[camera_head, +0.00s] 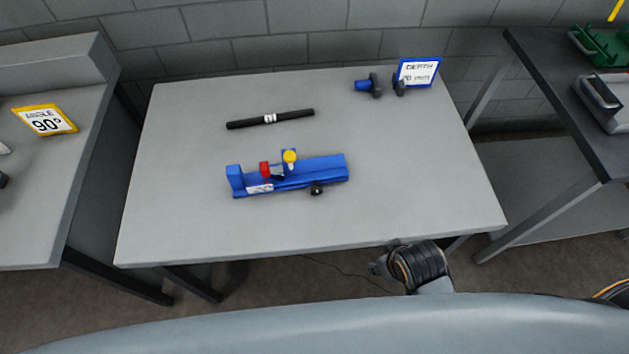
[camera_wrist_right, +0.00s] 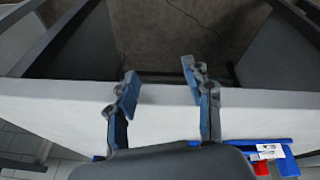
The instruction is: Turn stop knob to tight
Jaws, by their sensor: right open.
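A blue fixture (camera_head: 325,170) lies on the grey table, with an upright blue end at its left. My right gripper (camera_head: 379,268) is at the table's front edge, apart from the fixture. In the right wrist view the gripper (camera_wrist_right: 165,92) is open and empty, with part of the blue fixture (camera_wrist_right: 287,163) at the lower right. My left gripper is not in view.
A black rod (camera_head: 245,123) with a white label lies behind the fixture. A blue-and-black tool (camera_head: 367,85) and a blue-framed depth sign (camera_head: 418,72) are at the back right. The table's front right is clear. Other benches stand left and right.

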